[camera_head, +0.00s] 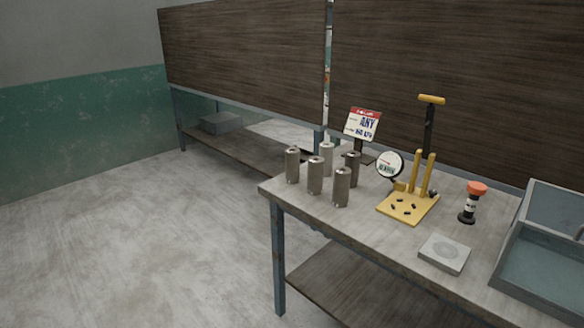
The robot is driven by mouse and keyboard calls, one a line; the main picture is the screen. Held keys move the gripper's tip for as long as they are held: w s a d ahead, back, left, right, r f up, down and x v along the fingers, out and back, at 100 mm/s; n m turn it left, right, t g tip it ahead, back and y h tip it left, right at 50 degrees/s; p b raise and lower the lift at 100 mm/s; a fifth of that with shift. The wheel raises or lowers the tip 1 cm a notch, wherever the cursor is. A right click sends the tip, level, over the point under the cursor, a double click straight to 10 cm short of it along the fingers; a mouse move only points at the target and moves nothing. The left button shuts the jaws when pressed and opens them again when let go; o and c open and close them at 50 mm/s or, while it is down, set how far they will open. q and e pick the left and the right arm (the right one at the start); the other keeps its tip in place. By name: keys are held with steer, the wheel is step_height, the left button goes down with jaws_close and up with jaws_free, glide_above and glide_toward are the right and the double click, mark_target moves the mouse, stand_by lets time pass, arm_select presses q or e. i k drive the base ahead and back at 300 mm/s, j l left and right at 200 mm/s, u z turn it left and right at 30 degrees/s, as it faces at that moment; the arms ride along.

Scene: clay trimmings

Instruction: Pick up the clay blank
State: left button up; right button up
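Several grey-brown cylinders with small knobs on top stand upright on the near workbench (375,225), grouped at its left end. One cylinder (292,166) is at the far left, another (315,177) is at front middle, and a third (341,188) is nearest. I cannot tell whether any of these is the clay blank. A flat grey square block (445,252) with a round mark on top lies near the bench's front edge. Neither of my grippers is in view.
A yellow press-like stand (408,206) with a round dial (389,165) is mid-bench. A red-topped black device (472,203) and a blue-grey bin (545,265) are to the right. A sign (362,125) stands behind the cylinders. Open floor (150,250) lies left.

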mark_target(292, 155)
steer(key=i+j, duration=0.25)
steer(key=j, duration=0.15)
steer(key=i+j+z, duration=0.15)
steer(key=i+j, duration=0.4)
steer(key=j, duration=0.3)
steer(key=z, duration=0.05)
